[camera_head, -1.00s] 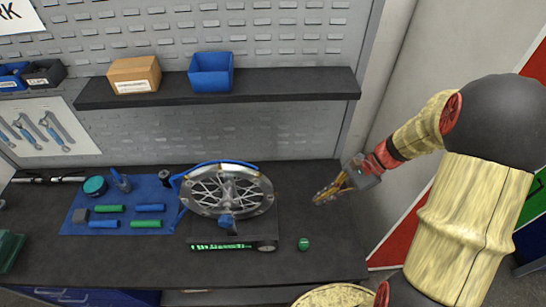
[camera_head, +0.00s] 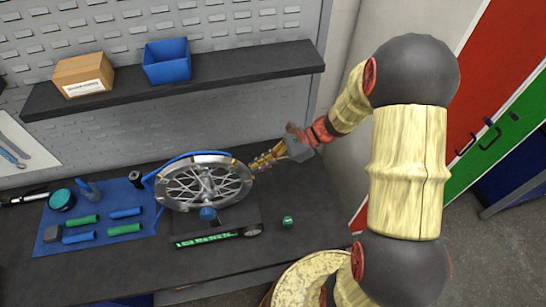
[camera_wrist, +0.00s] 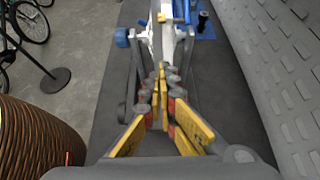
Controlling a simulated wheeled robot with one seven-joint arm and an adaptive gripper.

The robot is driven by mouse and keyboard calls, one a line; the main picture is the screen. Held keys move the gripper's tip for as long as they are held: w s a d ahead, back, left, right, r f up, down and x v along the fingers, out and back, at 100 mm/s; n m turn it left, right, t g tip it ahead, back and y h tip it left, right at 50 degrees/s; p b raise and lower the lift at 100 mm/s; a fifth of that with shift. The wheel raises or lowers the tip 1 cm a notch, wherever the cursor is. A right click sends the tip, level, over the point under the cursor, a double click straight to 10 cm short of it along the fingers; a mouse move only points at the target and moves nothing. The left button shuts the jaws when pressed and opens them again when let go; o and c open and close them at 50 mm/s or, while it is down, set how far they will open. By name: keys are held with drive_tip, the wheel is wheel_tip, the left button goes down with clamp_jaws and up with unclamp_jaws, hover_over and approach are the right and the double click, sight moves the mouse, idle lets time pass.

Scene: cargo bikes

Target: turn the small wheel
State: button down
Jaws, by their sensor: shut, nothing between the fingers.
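The small wheel (camera_head: 205,183) is a silver spoked rim held in a dark stand on the workbench, with a blue knob at its front. My gripper (camera_head: 256,165) is at the right edge of the rim, its fingers together with nothing between them. In the wrist view the yellow fingers of my gripper (camera_wrist: 160,85) point at the wheel (camera_wrist: 166,40), which is seen edge-on. Whether the fingertips touch the rim I cannot tell.
A blue mat (camera_head: 85,222) with green and blue grips lies left of the wheel. A small green round object (camera_head: 287,222) sits on the bench to the right. A shelf (camera_head: 230,72) with a cardboard box (camera_head: 84,74) and a blue bin (camera_head: 167,61) is above. The bench's right end is mostly clear.

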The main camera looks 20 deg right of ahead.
sight(241, 167)
drive_tip(key=shift+w+a+r+p, duration=0.1)
drive_tip(key=shift+a+r+p, duration=0.05)
drive_tip(key=shift+a+r, duration=0.6)
drive_tip(key=shift+w+a+r+p, duration=0.15)
drive_tip(key=shift+a+r, duration=0.4)
drive_tip(key=shift+a, duration=0.35)
